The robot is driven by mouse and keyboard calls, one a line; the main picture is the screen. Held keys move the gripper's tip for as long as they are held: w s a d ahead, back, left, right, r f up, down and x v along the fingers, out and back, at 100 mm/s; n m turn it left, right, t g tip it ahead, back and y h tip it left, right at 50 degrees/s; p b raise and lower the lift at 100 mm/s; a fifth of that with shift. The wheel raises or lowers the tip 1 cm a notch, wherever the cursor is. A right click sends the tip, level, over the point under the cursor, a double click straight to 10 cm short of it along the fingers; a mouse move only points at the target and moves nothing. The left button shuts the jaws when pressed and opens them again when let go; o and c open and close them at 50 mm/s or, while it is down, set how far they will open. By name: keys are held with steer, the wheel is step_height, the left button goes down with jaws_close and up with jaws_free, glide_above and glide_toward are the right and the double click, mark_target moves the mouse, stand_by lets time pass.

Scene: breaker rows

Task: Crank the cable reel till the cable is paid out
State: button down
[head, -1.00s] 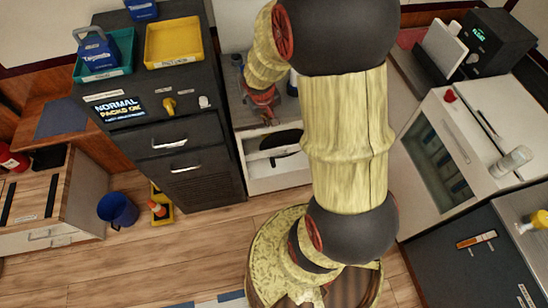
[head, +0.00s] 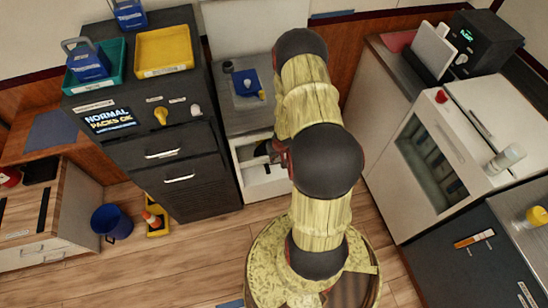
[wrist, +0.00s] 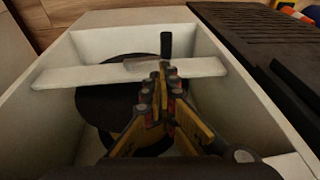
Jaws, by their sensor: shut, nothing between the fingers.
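The cable reel is a dark disc (wrist: 110,100) inside an open white box (wrist: 245,85), seen in the wrist view. A pale crank bar (wrist: 85,75) lies across it, with a black upright handle (wrist: 166,45) toward the far side. My gripper (wrist: 160,72) is shut and empty, its fingertips at the bar just in front of the handle. I cannot tell whether they touch. In the head view the open white box (head: 277,187) is in the bay between cabinets, and my gripper (head: 273,152) reaches into it. My arm and gripper hide much of the reel; no cable shows clearly.
A dark cabinet (head: 193,201) with a "NORMAL PACKS OK" display (head: 107,118) stands left of the box. A white glass-fronted unit (head: 432,150) stands at right. A blue item (head: 247,85) lies on the counter above the box. A blue bucket (head: 112,222) is on the floor.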

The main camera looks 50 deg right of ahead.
mark_target(268, 169)
steer(key=shift+s+a+b+x, duration=0.15)
steer(key=shift+b+x, duration=0.45)
steer(key=shift+x, duration=0.9)
steer(key=shift+a+b+x, duration=0.15)
steer(key=shift+b+x, duration=0.5)
steer(key=shift+x, duration=0.9)
steer(key=shift+s+a+b+x, duration=0.15)
steer(key=shift+b+x, duration=0.45)
steer(key=shift+x, duration=0.9)
steer(key=shift+w+a+f, duration=0.15)
steer(key=shift+a+f, duration=0.1)
steer(key=shift+f, duration=0.3)
steer(key=shift+w+a+f, duration=0.15)
steer(key=shift+a+f, duration=0.05)
steer(key=shift+f, duration=0.5)
steer(key=shift+f+b, duration=0.4)
steer(key=shift+f, duration=0.85)
